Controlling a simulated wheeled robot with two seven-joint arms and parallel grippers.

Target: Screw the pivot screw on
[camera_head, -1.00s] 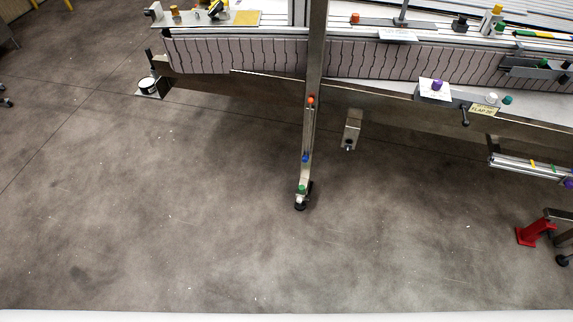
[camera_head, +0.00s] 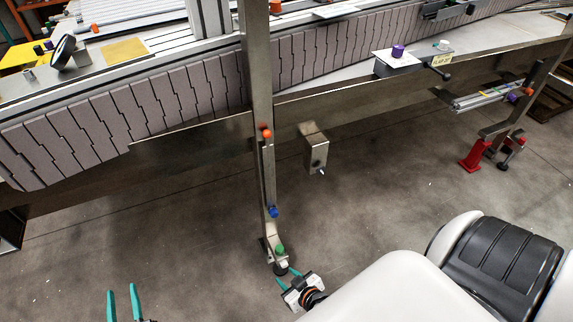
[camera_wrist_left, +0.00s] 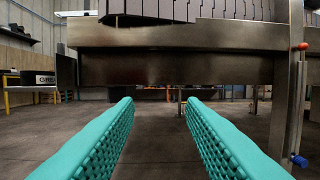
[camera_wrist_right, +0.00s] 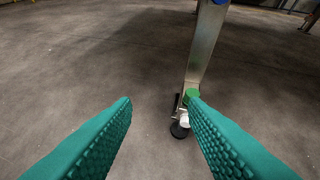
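I cannot tell which part is the pivot screw. On the upright steel leg (camera_head: 257,90) sit an orange knob (camera_head: 266,133), a blue knob (camera_head: 273,211) and, near the foot, a green knob (camera_head: 280,250). My right gripper (camera_head: 287,277) is open and empty, low beside the leg's foot. In the right wrist view the green knob (camera_wrist_right: 191,96) appears by the right fingertip; contact is unclear. My left gripper (camera_head: 123,290) is open and empty, left of the leg. Its wrist view shows the orange knob (camera_wrist_left: 299,46) and blue knob (camera_wrist_left: 297,160) at the right edge.
The conveyor frame (camera_head: 190,140) with its slatted belt (camera_head: 150,95) crosses above the floor. A small metal box (camera_head: 316,150) hangs right of the leg. A red foot bracket (camera_head: 474,156) stands farther right. The floor left of the leg is clear.

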